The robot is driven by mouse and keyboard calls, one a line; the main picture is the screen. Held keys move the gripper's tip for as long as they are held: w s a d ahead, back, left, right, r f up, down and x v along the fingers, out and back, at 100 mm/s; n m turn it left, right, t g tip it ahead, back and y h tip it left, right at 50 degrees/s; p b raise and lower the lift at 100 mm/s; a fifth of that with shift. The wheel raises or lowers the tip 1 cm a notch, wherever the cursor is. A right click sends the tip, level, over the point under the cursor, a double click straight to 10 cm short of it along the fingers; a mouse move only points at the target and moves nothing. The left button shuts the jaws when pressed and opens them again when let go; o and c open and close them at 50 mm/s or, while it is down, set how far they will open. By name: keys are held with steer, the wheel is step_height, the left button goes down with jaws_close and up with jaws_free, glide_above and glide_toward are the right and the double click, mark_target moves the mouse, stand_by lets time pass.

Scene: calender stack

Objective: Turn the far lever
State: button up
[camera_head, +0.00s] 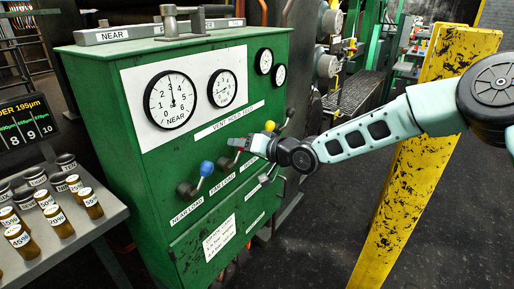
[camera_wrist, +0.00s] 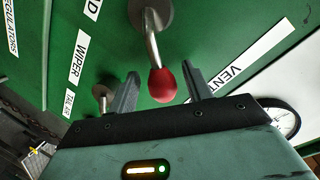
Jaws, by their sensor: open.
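The green cabinet (camera_head: 185,110) carries a row of levers above small labels. In the wrist view a lever with a red knob (camera_wrist: 163,86) sits between the two fingers of my gripper (camera_wrist: 160,88), with clear gaps on both sides. Its bent rod rises from a round grey hub (camera_wrist: 150,12). A label ending in "D" (camera_wrist: 94,6) lies beside it; its full wording is cut off. In the head view my gripper (camera_head: 238,143) is open at the cabinet front and hides the red knob. The blue-knobbed lever (camera_head: 206,169) stands to its left, above the "NEAR LOAD" label (camera_head: 187,212).
A yellow-knobbed lever (camera_head: 269,126) stands close behind my gripper. Another hub (camera_wrist: 103,90) shows beside the left finger. Gauges (camera_head: 171,99) sit above the levers. A scuffed yellow post (camera_head: 425,130) stands at right near my arm. A bottle-covered table (camera_head: 105,218) is at left.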

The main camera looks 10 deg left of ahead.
steer(key=b+v, duration=0.1)
steer(key=v, duration=1.6)
steer(key=shift+d, duration=0.1)
steer(key=s+d+n+g+h, duration=0.1)
steer(key=s+d+h, duration=0.3)
steer(key=s, duration=0.6)
steer(key=s+d+n+g+h+p, duration=0.1)
steer(key=s+d+g+h, duration=0.2)
steer(key=s+d, duration=0.4)
steer(key=s+d+g+h+p, duration=0.1)
steer(key=s+d+h, duration=0.5)
steer(key=s, duration=0.8)
steer(key=shift+s+d+r+n+g, duration=0.3)
steer(key=shift+r+n+g, duration=0.1)
steer(key=shift+g, duration=0.3)
steer(key=shift+a, duration=0.1)
